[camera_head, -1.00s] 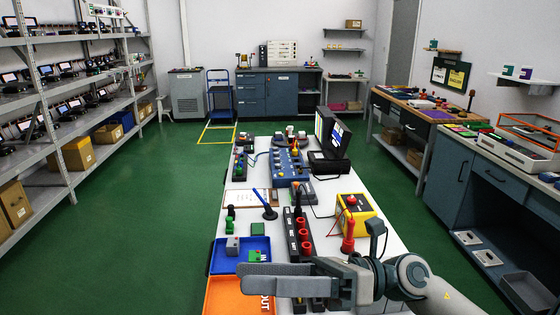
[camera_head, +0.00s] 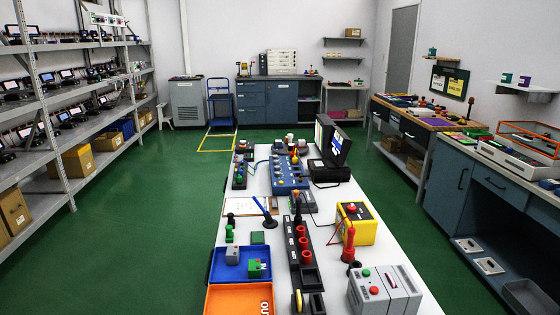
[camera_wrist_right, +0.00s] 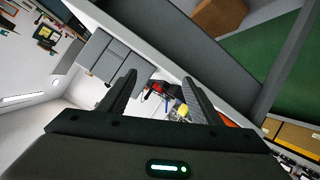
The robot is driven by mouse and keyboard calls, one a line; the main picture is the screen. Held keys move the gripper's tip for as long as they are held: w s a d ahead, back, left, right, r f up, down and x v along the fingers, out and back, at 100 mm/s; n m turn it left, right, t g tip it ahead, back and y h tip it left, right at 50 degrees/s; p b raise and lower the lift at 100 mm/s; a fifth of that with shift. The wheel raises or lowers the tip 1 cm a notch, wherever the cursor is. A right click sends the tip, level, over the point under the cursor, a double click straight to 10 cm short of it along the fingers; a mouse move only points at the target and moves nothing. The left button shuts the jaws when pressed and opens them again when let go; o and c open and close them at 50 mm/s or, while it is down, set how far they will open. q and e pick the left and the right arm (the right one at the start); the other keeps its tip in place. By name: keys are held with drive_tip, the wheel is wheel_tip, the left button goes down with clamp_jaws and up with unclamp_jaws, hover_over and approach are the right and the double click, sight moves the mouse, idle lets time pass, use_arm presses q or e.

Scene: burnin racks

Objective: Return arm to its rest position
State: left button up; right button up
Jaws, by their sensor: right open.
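My right gripper (camera_wrist_right: 158,95) shows in the right wrist view with its two fingers apart and nothing between them. Through the gap I see distant small items, tilted in the picture. In the head view neither my right arm nor my left arm shows. The white table (camera_head: 205,243) in the head view stands in front of me with nothing of mine over it.
A blue tray (camera_head: 217,273) and an orange tray (camera_head: 215,302) lie at the table's near left. A grey box with red and green buttons (camera_head: 385,291) and a yellow box (camera_head: 353,226) stand at the right. Shelving (camera_head: 62,160) lines the left. Green floor (camera_head: 150,195) is free between.

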drive_tip(key=s+d+f+m+g, duration=0.1)
drive_tip(key=s+f+g, duration=0.2)
drive_tip(key=s+f, duration=0.35)
drive_tip(key=s+f+m+g, duration=0.2)
drive_tip(key=s+f+g, duration=0.15)
drive_tip(key=s, duration=0.55)
drive_tip(key=s+d+f+m+g, duration=0.1)
drive_tip(key=s+f+g, duration=0.2)
drive_tip(key=s+f, duration=0.35)
drive_tip(key=s+a+x, duration=0.1)
drive_tip(key=s+x, duration=0.1)
drive_tip(key=x, duration=0.8)
drive_tip(key=s+a+f+x, duration=0.1)
drive_tip(key=x, duration=0.9)
use_arm(q)
drive_tip(key=w+r, duration=0.1)
drive_tip(key=w+d, duration=0.1)
drive_tip(key=shift+w+d+r+t, duration=0.1)
drive_tip(key=shift+w+r+t, duration=0.25)
drive_tip(key=shift+t, duration=0.05)
use_arm(e)
drive_tip(key=s+f+t, duration=0.1)
drive_tip(key=s+f, duration=0.2)
drive_tip(key=f, duration=0.5)
drive_tip(key=s+f+t+y, duration=0.1)
drive_tip(key=s+f, duration=0.3)
drive_tip(key=f, duration=0.5)
drive_tip(key=shift+a+f+n, duration=0.25)
drive_tip(key=shift+a+n, duration=0.05)
drive_tip(key=shift+a, duration=0.15)
